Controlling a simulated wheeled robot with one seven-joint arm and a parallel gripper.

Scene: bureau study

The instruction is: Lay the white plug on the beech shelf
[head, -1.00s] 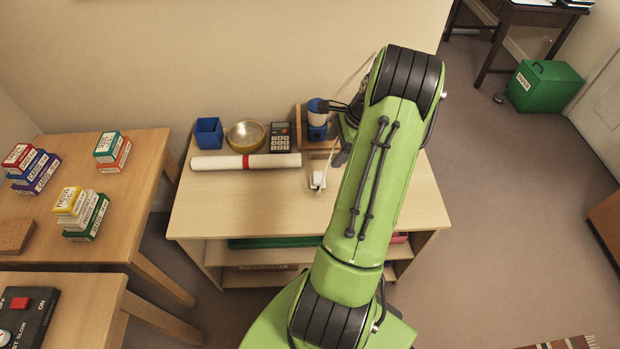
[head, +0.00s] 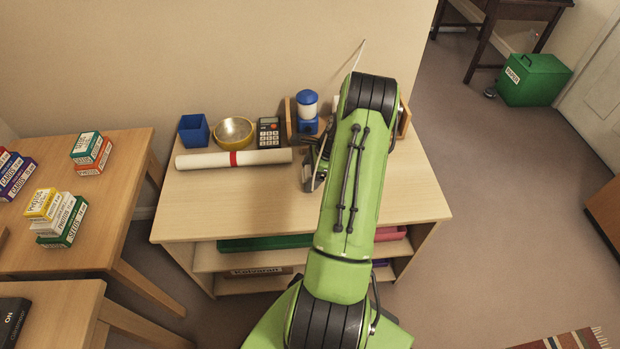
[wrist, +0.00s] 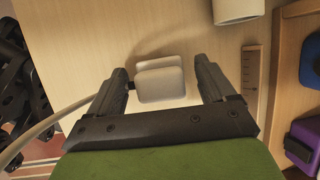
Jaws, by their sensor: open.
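The white plug (wrist: 160,80) lies on the pale wooden top, between the two fingers of my gripper (wrist: 163,78) in the wrist view. The fingers stand apart on either side of it, and I cannot tell whether they touch it. A pale cord (wrist: 45,122) runs off to the left. In the head view my gripper (head: 312,170) is low over the middle of the top, and the plug is hidden behind it. The beech shelf unit (head: 220,205) has a wide top and a lower shelf (head: 207,260) that shows below it.
Green (head: 265,243) and pink (head: 390,234) things occupy the lower shelf. The top's front is clear.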

